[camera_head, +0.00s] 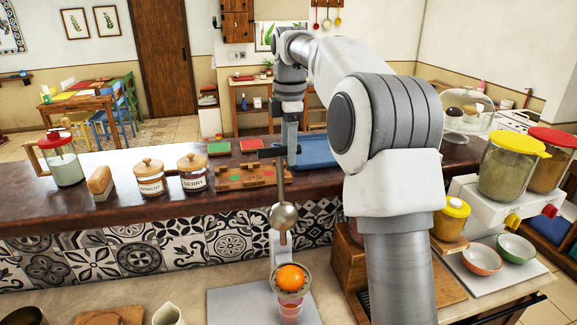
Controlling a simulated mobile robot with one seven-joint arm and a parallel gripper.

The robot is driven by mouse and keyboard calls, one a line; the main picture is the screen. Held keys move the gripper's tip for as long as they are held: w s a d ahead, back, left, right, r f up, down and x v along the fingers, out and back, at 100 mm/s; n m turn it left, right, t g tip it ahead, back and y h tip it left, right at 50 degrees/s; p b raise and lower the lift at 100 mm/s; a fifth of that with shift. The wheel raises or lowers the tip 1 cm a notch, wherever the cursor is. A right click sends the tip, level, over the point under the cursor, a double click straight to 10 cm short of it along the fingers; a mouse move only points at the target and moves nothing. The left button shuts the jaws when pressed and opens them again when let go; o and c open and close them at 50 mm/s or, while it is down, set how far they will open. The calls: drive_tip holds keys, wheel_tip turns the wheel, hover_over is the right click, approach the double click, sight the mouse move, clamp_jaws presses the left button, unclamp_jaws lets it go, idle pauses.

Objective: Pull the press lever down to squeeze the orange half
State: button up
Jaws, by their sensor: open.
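The citrus press (275,250) stands on the lower counter at the bottom centre, its arm raised. Its metal squeezing dome (284,216) hangs above the orange half (291,277), which sits in the press's round holder. A pink-red cup (291,309) is below the holder. The lever (281,178) points upward from the dome and ends in a dark crosswise handle (270,153). My gripper (291,155) points down at the right end of this handle and is open. The fingers overlap the handle in the picture. I cannot tell whether the handle lies between them or whether they touch it.
Behind the press, the raised counter carries a wooden board (245,176), a blue tray (317,151) and labelled jars (192,172). My arm hides much of the right centre. Bowls (516,249) and a juice dispenser (512,208) stand at right.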

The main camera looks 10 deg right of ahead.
drive_tip(key=shift+w+f, duration=0.1)
drive_tip(key=shift+f, duration=1.9)
clamp_jaws()
